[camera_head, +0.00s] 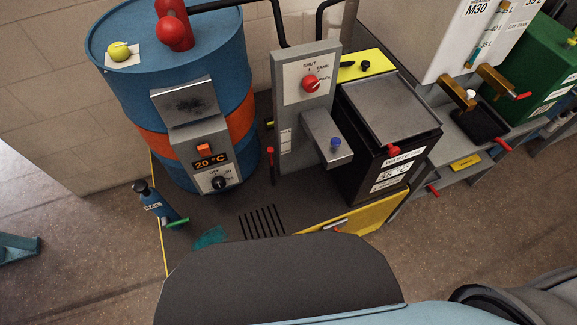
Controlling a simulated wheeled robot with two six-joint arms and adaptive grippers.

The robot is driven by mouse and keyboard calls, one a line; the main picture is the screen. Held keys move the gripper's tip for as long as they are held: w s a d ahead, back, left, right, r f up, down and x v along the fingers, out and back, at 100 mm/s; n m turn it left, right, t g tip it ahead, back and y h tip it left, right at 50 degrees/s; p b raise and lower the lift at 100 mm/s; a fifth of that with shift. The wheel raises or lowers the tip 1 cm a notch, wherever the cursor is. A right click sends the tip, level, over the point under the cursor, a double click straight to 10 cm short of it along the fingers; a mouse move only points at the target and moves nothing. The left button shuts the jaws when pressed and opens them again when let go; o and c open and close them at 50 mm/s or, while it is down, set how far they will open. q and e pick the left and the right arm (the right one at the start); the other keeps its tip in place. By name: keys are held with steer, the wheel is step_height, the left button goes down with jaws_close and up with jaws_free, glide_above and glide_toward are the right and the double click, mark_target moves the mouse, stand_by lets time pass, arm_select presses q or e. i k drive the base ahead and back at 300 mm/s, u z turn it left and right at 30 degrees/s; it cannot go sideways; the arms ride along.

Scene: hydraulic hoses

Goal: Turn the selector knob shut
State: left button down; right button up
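The selector knob (310,84) is a round red knob on the upper face of an upright grey panel (286,140) near the middle. The labels SHUT, TANK and PACK stand around it, with SHUT above, TANK at the upper right and PACK at the right. A pale mark on the knob appears to face right, toward PACK, but it is too small to be sure. Neither of my grippers can be made out in the head view, and nothing touches the knob.
A blue drum (130,85) with an orange band stands left of the panel. A black bin (385,165) stands right.

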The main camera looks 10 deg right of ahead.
mark_target(311, 84)
steer(key=z, duration=0.45)
steer(key=k, duration=1.15)
steer(key=z, duration=1.4)
steer(key=i, duration=1.6)
steer(key=u, duration=1.1)
